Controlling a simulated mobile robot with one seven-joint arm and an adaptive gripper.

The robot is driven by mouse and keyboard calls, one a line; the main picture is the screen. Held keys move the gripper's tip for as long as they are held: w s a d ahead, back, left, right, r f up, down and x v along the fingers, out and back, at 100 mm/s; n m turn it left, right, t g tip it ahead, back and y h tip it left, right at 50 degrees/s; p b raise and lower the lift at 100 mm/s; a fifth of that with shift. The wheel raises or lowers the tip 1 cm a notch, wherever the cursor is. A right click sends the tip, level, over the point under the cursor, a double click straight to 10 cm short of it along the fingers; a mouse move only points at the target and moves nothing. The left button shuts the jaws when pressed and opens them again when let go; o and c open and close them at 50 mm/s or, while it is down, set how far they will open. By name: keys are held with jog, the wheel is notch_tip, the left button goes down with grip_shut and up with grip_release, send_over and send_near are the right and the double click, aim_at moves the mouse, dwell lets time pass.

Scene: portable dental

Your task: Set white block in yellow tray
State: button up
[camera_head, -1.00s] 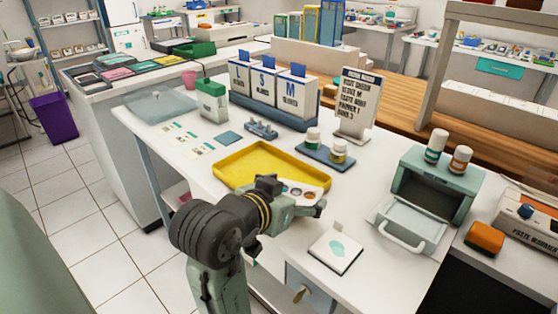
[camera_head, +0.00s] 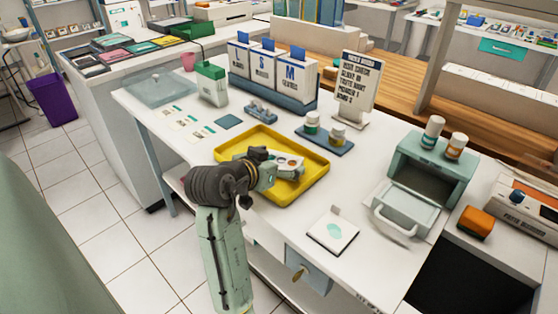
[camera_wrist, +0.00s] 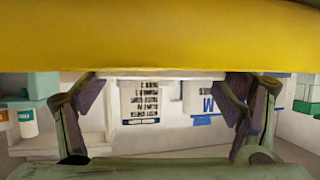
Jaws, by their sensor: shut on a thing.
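The yellow tray (camera_head: 312,190) lies on the white table, and its yellow surface fills the top of the wrist view (camera_wrist: 160,35). My gripper (camera_head: 280,170) is over the tray, shut on the white block (camera_head: 291,160), a flat white piece with dark round spots on top. In the wrist view, the block's thin white edge (camera_wrist: 160,74) shows between the two fingers, right against the yellow. I cannot tell whether the block touches the tray floor. My wrist hides the tray's left front part.
A white pad with a teal spot (camera_head: 333,231) lies in front of the tray. A blue stand with two small bottles (camera_head: 325,139) is behind it. A grey-green open box (camera_head: 425,180) stands right. Glove boxes (camera_head: 265,72) and a sign (camera_head: 356,85) stand at the back.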

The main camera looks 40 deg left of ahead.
jog(key=shift+f, duration=0.15)
jog(key=o, duration=1.3)
